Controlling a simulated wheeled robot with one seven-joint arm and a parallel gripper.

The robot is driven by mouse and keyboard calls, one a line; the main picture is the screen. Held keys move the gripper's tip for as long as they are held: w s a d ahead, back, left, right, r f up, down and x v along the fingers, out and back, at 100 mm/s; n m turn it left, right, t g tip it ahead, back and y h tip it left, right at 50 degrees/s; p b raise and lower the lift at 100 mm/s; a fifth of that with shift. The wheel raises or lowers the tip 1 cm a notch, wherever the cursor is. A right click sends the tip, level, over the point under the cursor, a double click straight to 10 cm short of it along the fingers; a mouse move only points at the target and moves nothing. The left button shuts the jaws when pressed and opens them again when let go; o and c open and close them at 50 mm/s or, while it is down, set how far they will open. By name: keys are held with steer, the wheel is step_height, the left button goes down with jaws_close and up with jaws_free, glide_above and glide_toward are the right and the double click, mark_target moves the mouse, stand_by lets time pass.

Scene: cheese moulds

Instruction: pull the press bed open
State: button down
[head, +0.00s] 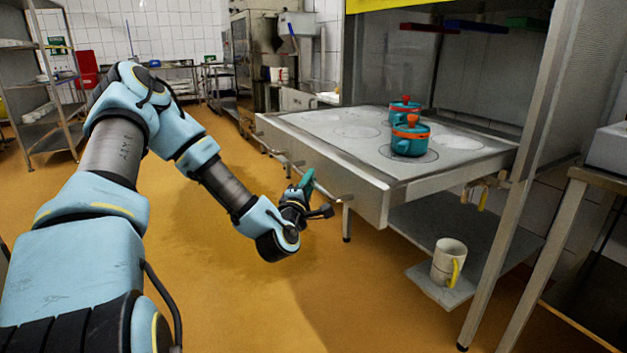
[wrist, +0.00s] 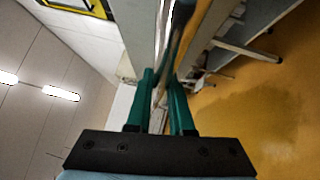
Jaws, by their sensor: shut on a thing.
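The press bed (head: 330,131) is a pale grey slab with round marks on top, and its front edge juts out beyond the upright post. Two teal moulds with orange-red bands stand on it, a nearer one (head: 408,143) and a farther one (head: 403,104). A thin bar handle (head: 333,196) runs along the bed's front, below its edge. My gripper (head: 307,181) is at this handle, with its green fingers upward. In the wrist view, my gripper (wrist: 163,85) has its two fingers close together on either side of the bar, shut on it.
A metal post (head: 530,170) stands at the right. The orange floor (head: 215,285) before the bed is clear. A rack (head: 45,90) stands far left.

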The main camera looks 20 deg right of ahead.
steer(key=c, duration=0.8)
jaws_free()
steer(key=v, duration=1.1)
steer(key=shift+w, duration=0.1)
